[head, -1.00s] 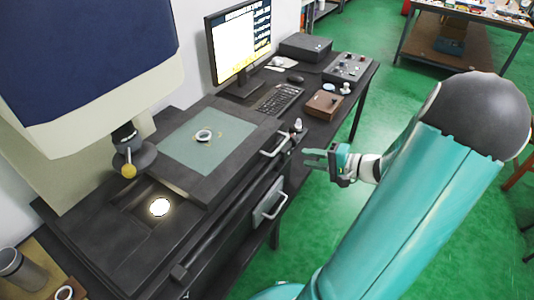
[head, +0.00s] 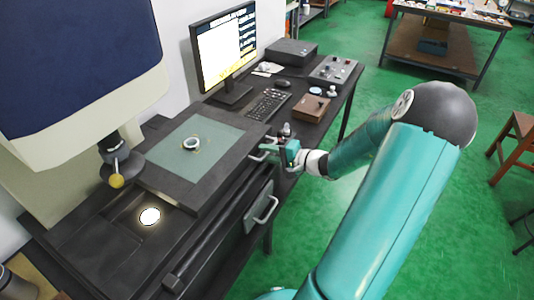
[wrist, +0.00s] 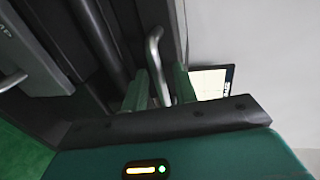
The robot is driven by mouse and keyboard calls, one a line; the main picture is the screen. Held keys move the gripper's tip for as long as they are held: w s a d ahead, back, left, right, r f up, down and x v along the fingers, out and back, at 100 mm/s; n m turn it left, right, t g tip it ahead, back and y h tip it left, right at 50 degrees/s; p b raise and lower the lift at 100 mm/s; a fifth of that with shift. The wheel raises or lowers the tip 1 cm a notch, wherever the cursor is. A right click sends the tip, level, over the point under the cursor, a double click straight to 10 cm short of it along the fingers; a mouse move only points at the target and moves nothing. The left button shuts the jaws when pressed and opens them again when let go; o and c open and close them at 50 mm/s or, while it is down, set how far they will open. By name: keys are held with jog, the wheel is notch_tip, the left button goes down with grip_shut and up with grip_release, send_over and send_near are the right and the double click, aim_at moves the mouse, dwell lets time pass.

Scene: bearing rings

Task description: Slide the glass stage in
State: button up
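The glass stage (head: 218,155) is a pale green plate in a dark sliding frame, to the right of the lit spot in the head view. A metal bearing ring (head: 191,144) lies on it. The stage's metal handle (wrist: 155,55) sticks out from the frame's front edge. My gripper (head: 268,151) is at this handle. In the wrist view its two green fingers (wrist: 158,88) stand apart, one on each side of the handle bar, with small gaps visible. Contact with the handle cannot be made out in the head view.
A bright round light (head: 150,216) shines in the bed under the overhanging optical head (head: 120,163). A lower handle (head: 266,209) is on the cabinet front. A monitor (head: 224,50), keyboard (head: 268,104) and brown box (head: 312,108) stand farther back. Green floor is open at right.

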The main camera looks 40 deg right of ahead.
jog(key=shift+w+a+f, duration=0.1)
jog(key=shift+w+a, duration=0.05)
jog(key=shift+w, duration=0.1)
grip_shut()
